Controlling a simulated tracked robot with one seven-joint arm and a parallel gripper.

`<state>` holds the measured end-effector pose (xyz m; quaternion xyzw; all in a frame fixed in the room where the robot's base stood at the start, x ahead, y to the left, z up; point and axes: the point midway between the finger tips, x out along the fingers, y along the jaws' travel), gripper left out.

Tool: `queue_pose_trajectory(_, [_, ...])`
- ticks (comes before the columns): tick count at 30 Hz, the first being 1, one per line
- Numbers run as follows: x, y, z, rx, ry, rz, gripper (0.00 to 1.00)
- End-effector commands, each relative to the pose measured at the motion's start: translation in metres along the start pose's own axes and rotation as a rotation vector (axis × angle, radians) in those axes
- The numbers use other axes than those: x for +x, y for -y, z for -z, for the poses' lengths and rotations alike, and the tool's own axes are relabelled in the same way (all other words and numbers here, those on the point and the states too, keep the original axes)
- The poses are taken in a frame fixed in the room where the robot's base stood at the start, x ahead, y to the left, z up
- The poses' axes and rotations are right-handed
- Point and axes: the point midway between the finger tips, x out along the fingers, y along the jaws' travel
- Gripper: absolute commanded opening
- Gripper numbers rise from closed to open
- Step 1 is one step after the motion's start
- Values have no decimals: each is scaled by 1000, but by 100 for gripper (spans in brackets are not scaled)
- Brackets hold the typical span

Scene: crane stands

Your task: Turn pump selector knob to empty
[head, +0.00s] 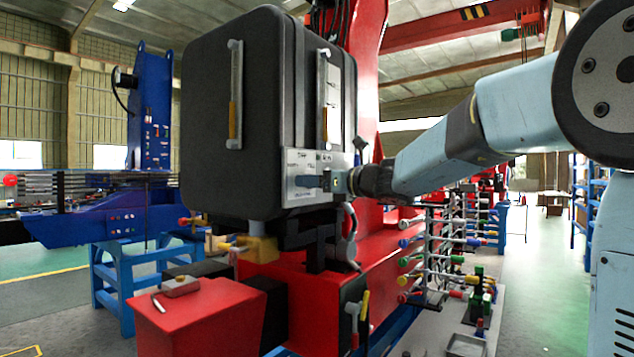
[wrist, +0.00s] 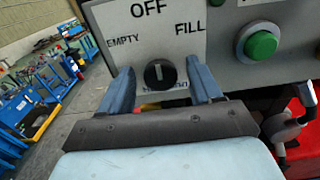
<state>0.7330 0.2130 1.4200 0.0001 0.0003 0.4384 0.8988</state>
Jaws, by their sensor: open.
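The selector knob (wrist: 160,74) is a small round black dial with a pale line across it, in the wrist view. The line stands roughly upright, toward the OFF label. It sits on a light label plate (wrist: 120,42) marked EMPTY on the left, OFF at the top and FILL on the right. My gripper (wrist: 158,67) is open, with one blue finger on each side of the knob and a gap on both sides. I cannot tell how deep the fingertips reach. In the head view my gripper (head: 343,182) is at the panel (head: 302,170), and the knob is hidden.
A green button (wrist: 260,45) is right of the plate. The panel sits on a large black tank (head: 225,110) with two sight gauges, on a red machine (head: 215,315). A rack of coloured levers (head: 440,245) stands below my arm. Open floor lies to the right.

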Motion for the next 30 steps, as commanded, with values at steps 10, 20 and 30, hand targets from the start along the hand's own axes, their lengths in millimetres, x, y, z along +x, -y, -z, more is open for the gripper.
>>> queue_pose_trajectory(10, [0,0,0,0,0,0,33])
queue_pose_trajectory(20, [-3,2,0,-1,0,0,10])
queue_pose_trajectory(30, [0,-1,0,-99,1,0,10])
